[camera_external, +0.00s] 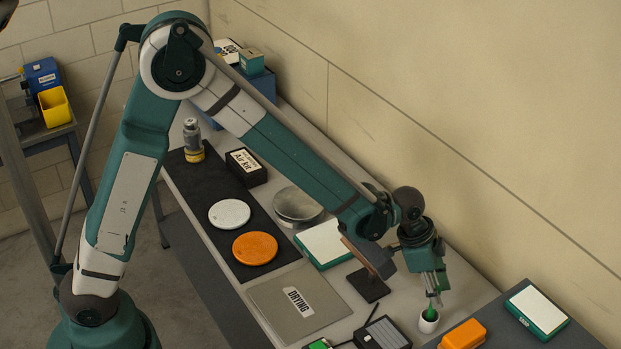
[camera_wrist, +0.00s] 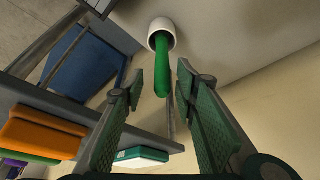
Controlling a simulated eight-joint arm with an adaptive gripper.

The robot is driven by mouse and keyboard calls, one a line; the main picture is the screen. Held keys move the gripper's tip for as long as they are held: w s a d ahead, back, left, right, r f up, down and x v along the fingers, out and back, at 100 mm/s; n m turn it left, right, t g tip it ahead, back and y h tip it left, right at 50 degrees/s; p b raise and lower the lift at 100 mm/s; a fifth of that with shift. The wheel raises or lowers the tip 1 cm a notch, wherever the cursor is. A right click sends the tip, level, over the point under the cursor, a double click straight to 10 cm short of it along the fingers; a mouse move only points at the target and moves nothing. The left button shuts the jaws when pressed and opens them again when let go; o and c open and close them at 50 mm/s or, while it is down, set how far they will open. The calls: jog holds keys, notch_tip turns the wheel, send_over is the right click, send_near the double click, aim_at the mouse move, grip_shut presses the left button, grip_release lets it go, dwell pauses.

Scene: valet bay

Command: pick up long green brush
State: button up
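The long green brush (camera_external: 431,312) stands in a small white cup (camera_external: 428,325) near the right front of the bench. In the wrist view the brush (camera_wrist: 163,70) sticks out of the white cup (camera_wrist: 161,28), with its free end toward me. My gripper (camera_external: 436,297) points down just above the cup, at the top of the brush. In the wrist view my gripper (camera_wrist: 160,88) is open, with one finger on each side of the brush's end and gaps showing. The part of the brush inside the cup is hidden.
An orange block (camera_external: 463,335) lies close to the cup, and a green-rimmed white case (camera_external: 537,309) is farther right. A dark stand (camera_external: 369,284) and another green-and-white case (camera_external: 324,243) are to the left. The wall (camera_external: 500,150) runs behind the bench.

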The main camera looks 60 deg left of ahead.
jog(key=shift+w+d+f, duration=0.15)
jog(key=shift+f, duration=0.45)
jog(key=shift+p+x, duration=0.5)
jog(key=shift+x, duration=2.15)
jog(key=shift+w, duration=0.1)
jog(key=c, duration=0.9)
